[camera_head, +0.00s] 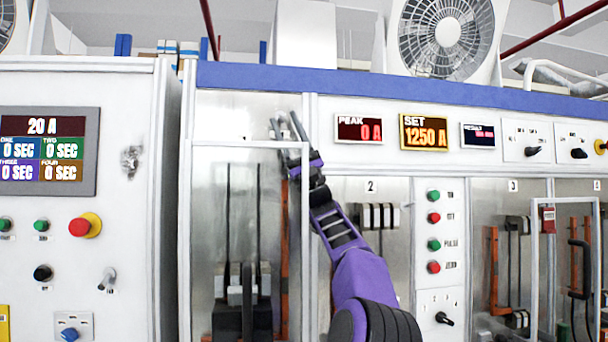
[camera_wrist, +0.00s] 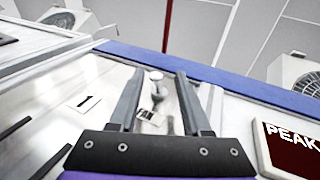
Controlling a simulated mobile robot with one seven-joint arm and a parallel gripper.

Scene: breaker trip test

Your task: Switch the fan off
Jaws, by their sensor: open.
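A small metal toggle switch (camera_wrist: 157,84) with a pale round tip is on the panel in the wrist view. A label reading "FAN" (camera_wrist: 147,114) is just below it. The lever seems to point up. My gripper (camera_wrist: 159,78) is open and empty, with one finger to each side of the switch; I cannot tell whether either touches it. In the head view my gripper (camera_head: 286,124) reaches up to the top of the left bay, and the switch is mostly hidden by the fingers. A large caged fan (camera_head: 445,35) stands on top of the cabinet; I cannot tell whether it spins.
A white door frame (camera_head: 304,230) stands beside my arm. PEAK (camera_head: 359,129) and SET (camera_head: 424,132) displays are right of my gripper. A console with a screen (camera_head: 43,150) and a red knob (camera_head: 84,225) is at left. A blue rail (camera_wrist: 205,72) runs above the panel.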

